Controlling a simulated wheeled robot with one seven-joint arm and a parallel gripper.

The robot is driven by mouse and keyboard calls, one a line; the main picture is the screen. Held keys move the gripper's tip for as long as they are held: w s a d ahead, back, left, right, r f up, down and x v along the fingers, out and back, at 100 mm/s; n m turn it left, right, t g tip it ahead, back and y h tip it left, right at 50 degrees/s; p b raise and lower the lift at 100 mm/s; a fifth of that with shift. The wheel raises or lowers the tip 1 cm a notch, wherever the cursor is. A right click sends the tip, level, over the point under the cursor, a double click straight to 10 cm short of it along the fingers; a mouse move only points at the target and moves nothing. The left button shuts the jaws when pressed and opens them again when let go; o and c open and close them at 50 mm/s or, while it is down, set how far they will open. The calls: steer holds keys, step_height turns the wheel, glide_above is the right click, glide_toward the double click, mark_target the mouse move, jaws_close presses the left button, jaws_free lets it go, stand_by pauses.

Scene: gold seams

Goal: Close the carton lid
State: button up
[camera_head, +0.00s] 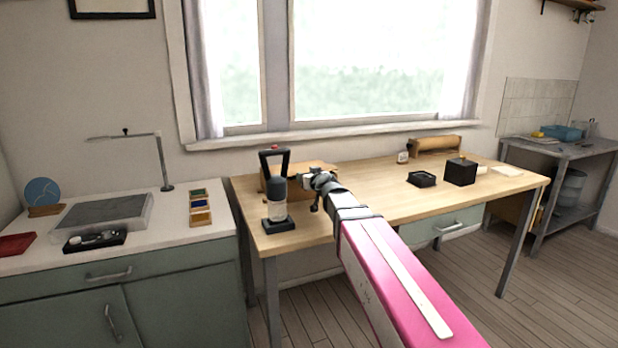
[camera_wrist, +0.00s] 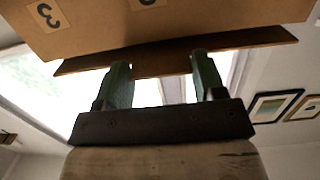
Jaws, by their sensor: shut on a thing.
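The cardboard carton (camera_head: 322,167) stands on the left part of the wooden table, partly hidden behind my arm and a dark-handled device. In the wrist view the carton (camera_wrist: 190,22) fills the top, with dark printed labels. A darker cardboard flap, the lid (camera_wrist: 250,40), runs across below it, angled apart from it on the left. My gripper (camera_wrist: 162,68) has its two green fingers at the lid's edge, spaced apart and shut on it. In the head view my gripper (camera_head: 312,184) is small beside the carton, and the contact is hidden.
The dark-handled device (camera_head: 276,205) stands close left of my gripper on the table (camera_head: 395,205). A black box (camera_head: 460,172) and a small black tray (camera_head: 422,179) sit to the right. The table's middle is fairly clear.

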steer(key=o, duration=1.3)
steer(key=shift+w+a, duration=0.1)
steer(key=shift+w, duration=0.15)
steer(key=shift+s, duration=0.15)
steer(key=v, duration=1)
steer(key=shift+s, duration=0.3)
steer(key=shift+d, duration=0.3)
